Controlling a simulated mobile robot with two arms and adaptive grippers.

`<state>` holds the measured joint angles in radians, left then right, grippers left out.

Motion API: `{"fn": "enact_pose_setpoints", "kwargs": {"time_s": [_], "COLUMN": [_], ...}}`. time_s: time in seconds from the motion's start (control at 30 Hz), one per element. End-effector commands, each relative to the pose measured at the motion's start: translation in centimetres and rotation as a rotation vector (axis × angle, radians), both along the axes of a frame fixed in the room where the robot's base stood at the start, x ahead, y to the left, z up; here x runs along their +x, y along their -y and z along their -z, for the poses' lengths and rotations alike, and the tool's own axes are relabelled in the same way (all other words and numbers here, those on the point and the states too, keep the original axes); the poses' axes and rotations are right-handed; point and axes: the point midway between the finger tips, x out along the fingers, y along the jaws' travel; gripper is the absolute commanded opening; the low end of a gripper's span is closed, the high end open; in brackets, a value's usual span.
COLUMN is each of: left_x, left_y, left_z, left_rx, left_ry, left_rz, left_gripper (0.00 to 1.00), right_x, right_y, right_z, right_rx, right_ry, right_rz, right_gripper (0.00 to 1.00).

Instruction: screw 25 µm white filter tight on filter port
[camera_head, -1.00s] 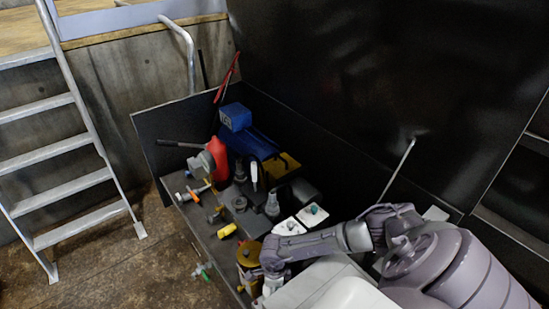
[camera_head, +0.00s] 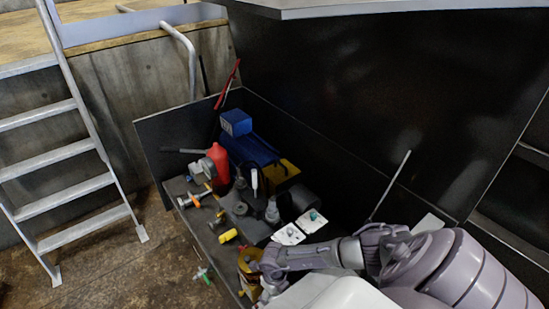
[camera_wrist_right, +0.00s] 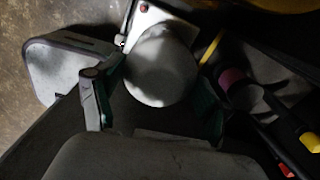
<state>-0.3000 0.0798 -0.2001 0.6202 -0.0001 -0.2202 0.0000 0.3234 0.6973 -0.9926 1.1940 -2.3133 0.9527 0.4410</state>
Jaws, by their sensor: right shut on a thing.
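In the right wrist view, a pale grey-white rounded piece, apparently the white filter (camera_wrist_right: 160,68), sits between the two green-padded fingers of my right gripper (camera_wrist_right: 155,100). The gripper is shut on it, and its round end faces the camera. In the head view my right gripper (camera_head: 265,293) is low at the near end of the bench, small and partly cut off by the lower edge. The filter cannot be made out there. I cannot identify the filter port or tell whether the filter touches it. My left gripper is not in view.
The dark bench (camera_head: 213,238) holds a red container (camera_head: 218,160), a blue machine (camera_head: 250,148), a yellow piece (camera_head: 228,235) and white plates (camera_head: 289,235). A brass-yellow round part (camera_head: 250,262) is close to my right gripper. A ladder (camera_head: 65,155) stands left; floor between is mostly clear.

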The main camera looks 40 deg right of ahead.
Motion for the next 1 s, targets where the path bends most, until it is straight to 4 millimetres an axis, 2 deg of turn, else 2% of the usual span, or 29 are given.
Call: {"fn": "enact_pose_setpoints", "kwargs": {"time_s": [0.03, 0.17, 0.47, 0.8, 1.0], "left_x": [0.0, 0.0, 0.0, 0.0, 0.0], "left_y": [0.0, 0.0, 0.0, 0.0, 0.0], "left_z": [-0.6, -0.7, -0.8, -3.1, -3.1], "left_rx": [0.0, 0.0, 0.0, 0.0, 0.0], "left_ry": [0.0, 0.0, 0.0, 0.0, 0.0], "left_rz": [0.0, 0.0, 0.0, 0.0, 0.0], "left_gripper": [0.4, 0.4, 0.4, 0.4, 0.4], "right_x": [-0.1, -0.1, -0.1, -0.1, 0.0], "right_y": [-0.1, -0.1, -0.1, -0.2, -0.1], "right_z": [-0.2, 0.0, 0.0, -0.2, 0.1], "right_rx": [0.002, 0.002, 0.002, 0.002, 0.002], "right_ry": [-0.002, -0.001, -0.001, -0.002, 0.0], "right_rz": [0.051, 0.125, 0.139, 0.517, 0.581], "right_gripper": [0.35, 0.35, 0.35, 0.35, 0.35]}}
